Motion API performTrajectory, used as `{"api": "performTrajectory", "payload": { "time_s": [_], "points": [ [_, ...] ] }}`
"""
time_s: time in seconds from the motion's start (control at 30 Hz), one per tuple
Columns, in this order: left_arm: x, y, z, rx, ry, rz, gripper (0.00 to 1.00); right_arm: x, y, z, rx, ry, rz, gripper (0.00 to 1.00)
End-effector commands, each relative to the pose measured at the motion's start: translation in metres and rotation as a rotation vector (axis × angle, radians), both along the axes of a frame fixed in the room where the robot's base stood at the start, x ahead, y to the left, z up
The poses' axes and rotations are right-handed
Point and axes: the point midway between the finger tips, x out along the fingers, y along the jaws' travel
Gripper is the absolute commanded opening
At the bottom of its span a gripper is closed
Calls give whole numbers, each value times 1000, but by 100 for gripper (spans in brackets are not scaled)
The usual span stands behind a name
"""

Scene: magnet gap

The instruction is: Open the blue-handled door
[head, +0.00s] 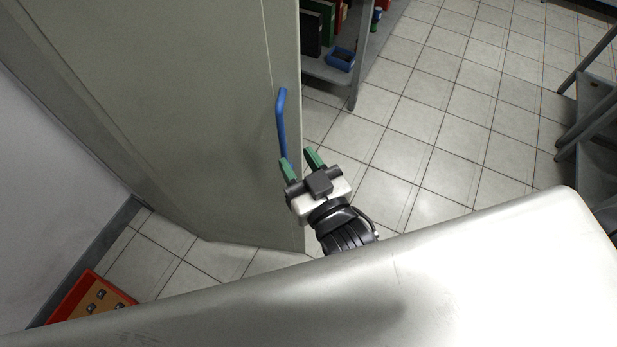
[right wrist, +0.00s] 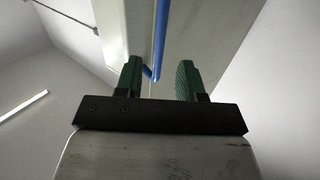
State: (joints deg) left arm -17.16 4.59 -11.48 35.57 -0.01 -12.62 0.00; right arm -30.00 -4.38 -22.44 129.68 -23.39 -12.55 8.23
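The grey-beige door (head: 190,110) stands at the left of the head view, with a vertical blue handle (head: 281,122) near its right edge. My right gripper (head: 301,158) has green fingers spread apart, with nothing seen between them in the head view. It is near the lower end of the handle. In the right wrist view the blue handle (right wrist: 160,40) runs above and between the open fingers (right wrist: 160,80), closer to the left one. I cannot tell whether a finger touches it. My left gripper is not in view.
A grey shelf (head: 325,72) with binders and a blue bin (head: 341,60) stands behind the door's right edge. A red tray (head: 88,300) lies on the floor at lower left. Tiled floor (head: 430,120) is clear on the right, up to another grey rack (head: 592,110).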

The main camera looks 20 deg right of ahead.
Motion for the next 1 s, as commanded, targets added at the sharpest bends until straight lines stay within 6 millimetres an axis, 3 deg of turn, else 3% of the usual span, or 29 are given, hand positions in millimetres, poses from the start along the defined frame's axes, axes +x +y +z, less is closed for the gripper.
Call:
{"api": "performTrajectory", "payload": {
  "time_s": [0.23, 0.63, 0.73, 0.87, 0.97, 1.0],
  "points": [
    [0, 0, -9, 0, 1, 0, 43, -31, -7, -1, 1, 0, 1, 39],
    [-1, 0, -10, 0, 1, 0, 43, -37, -8, 1, 0, -2, 1, 39],
    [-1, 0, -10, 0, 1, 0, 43, -36, -7, -4, -4, 7, 4, 23],
    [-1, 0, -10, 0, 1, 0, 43, -33, 1, -44, -28, 81, 28, 3],
    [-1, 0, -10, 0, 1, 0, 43, -32, 9, -106, -67, 196, 59, 0],
    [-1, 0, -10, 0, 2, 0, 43, -34, 11, -135, -84, 252, 72, 0]
  ]
}}
